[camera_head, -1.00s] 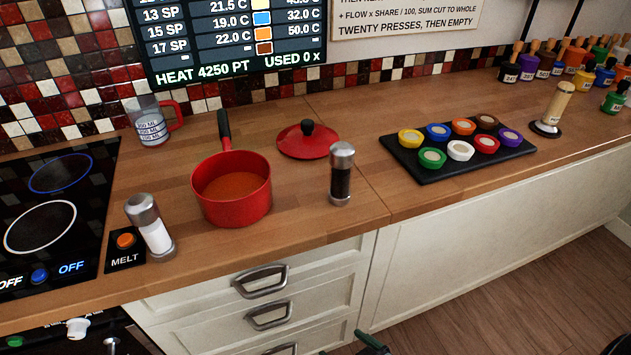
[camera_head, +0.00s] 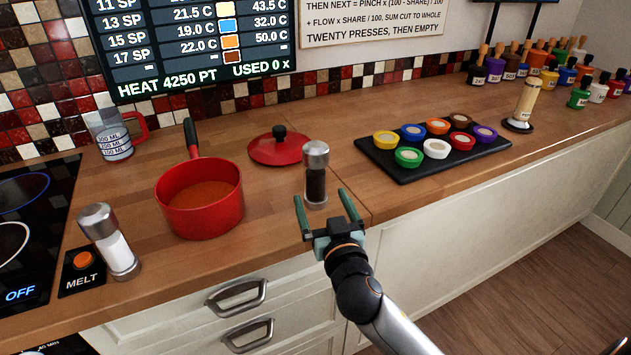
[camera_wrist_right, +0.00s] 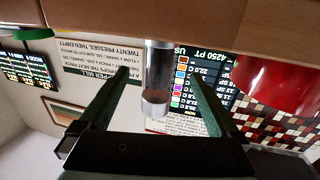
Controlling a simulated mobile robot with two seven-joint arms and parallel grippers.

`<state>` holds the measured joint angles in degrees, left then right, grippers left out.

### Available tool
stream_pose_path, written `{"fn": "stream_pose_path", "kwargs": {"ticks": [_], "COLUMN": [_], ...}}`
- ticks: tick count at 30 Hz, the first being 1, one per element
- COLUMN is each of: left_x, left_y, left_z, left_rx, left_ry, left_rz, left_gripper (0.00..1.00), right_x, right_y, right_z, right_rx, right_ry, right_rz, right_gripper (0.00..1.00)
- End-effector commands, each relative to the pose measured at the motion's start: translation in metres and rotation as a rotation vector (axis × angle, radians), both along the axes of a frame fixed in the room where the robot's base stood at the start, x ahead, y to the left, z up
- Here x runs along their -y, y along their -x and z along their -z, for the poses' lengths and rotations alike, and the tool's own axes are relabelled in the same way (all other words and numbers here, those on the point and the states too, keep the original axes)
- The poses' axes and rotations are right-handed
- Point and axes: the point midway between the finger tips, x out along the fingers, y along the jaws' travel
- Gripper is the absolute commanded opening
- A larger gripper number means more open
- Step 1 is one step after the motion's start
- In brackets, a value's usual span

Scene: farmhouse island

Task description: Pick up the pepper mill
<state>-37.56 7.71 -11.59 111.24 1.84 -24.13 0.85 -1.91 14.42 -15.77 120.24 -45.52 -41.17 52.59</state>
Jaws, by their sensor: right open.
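The pepper mill (camera_head: 316,186), a clear cylinder of dark pepper with a silver top, stands upright on the wooden counter, right of the red pot. My right gripper (camera_head: 321,196) is at the counter's front edge, its two green fingers open and pointing at the mill. The right wrist view, which is upside down, shows the mill (camera_wrist_right: 158,75) between the open fingers (camera_wrist_right: 160,74), with a gap on each side. It is not gripped. My left gripper is not in view.
The red pot (camera_head: 200,205) and its lid (camera_head: 279,150) are left of and behind the mill. A black tray (camera_head: 400,176) of coloured pots lies to the right. A salt mill (camera_head: 110,242) and MELT button (camera_head: 83,260) are at the left. The counter right around the mill is clear.

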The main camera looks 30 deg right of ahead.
Motion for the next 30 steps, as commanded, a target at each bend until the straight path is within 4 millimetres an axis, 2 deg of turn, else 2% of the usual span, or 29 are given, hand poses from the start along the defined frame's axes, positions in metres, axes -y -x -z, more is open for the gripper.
{"fn": "stream_pose_path", "kwargs": {"ticks": [8,18,27,30], "left_x": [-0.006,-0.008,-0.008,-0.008], "left_y": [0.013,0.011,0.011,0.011], "left_z": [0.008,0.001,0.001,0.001], "left_rx": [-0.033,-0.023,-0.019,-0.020], "left_ry": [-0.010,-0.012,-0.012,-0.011], "left_rz": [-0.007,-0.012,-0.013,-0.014], "left_gripper": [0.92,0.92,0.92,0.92], "right_x": [0.004,0.014,0.015,0.015], "right_y": [-0.019,-0.060,-0.063,-0.063], "right_z": [-0.001,0.000,0.001,0.001], "right_rx": [0.000,-0.001,-0.002,-0.002], "right_ry": [0.002,0.001,0.001,0.001], "right_rz": [-0.001,0.000,-0.001,-0.001], "right_gripper": [0.98,0.98,0.98,0.88]}}
